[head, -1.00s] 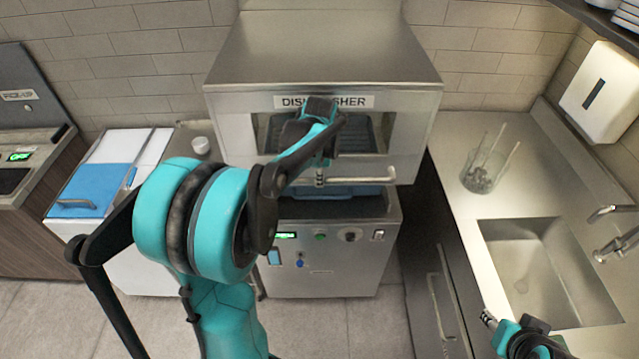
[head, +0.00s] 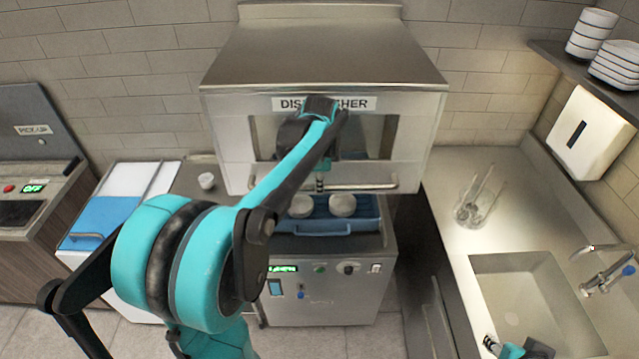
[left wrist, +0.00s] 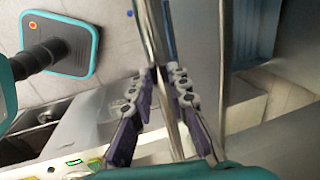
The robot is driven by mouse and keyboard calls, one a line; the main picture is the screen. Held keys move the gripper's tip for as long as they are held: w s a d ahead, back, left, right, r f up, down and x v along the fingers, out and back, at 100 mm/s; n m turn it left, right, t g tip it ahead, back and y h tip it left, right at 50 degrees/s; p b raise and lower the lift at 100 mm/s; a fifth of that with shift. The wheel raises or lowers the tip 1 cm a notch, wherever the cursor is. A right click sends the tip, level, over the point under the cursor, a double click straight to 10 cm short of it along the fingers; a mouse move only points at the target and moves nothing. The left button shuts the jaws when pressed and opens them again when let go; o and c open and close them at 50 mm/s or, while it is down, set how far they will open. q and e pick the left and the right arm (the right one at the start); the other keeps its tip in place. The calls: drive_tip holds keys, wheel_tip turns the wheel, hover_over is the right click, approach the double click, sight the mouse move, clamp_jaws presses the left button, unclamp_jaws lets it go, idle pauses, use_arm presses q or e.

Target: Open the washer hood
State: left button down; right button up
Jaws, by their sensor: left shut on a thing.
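The dishwasher's steel hood (head: 420,120) has a window and a horizontal bar handle (head: 365,186) along its lower front edge. The hood is raised partway, with a gap between it and the lower cabinet (head: 335,290). My left gripper (head: 319,183) is shut on the handle, left of its right end; my arm hides part of the window and handle. The left wrist view shows the fingers (left wrist: 165,90) on both sides of the metal bar (left wrist: 172,125). My right gripper (head: 490,343) is at the bottom right, over the counter by the sink, its fingers too small to judge.
A blue rack (head: 335,227) with white bowls (head: 342,205) sits in the gap under the hood. A sink (head: 525,300) and a clear container with utensils (head: 468,213) are on the right counter. A white dispenser (head: 592,133) hangs on the right wall.

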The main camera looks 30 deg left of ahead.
use_arm(q)
drive_tip(key=c, duration=1.4)
unclamp_jaws()
drive_tip(key=shift+c, duration=0.2)
wheel_tip(320, 180, up, 12)
drive_tip(key=s+d, duration=0.1)
drive_tip(key=s, duration=0.1)
drive_tip(key=shift+f, duration=0.15)
drive_tip(key=shift+d, duration=0.15)
drive_tip(key=s+d+f+n+t+b, duration=0.1)
drive_tip(key=s+d+f+n+b, duration=0.3)
drive_tip(key=f, duration=0.7)
drive_tip(key=s+d+f+n+t+b, duration=0.2)
drive_tip(key=s+d+f+b, duration=0.3)
drive_tip(key=f+b, duration=0.4)
drive_tip(key=s+d+f+n+t+h+b, duration=0.1)
drive_tip(key=s+d+f+n+b, duration=0.4)
drive_tip(key=f, duration=0.9)
drive_tip(key=shift+s+d+n+t+b, duration=0.25)
drive_tip(key=shift+s+t+b, duration=0.45)
drive_tip(key=shift+s+b, duration=0.35)
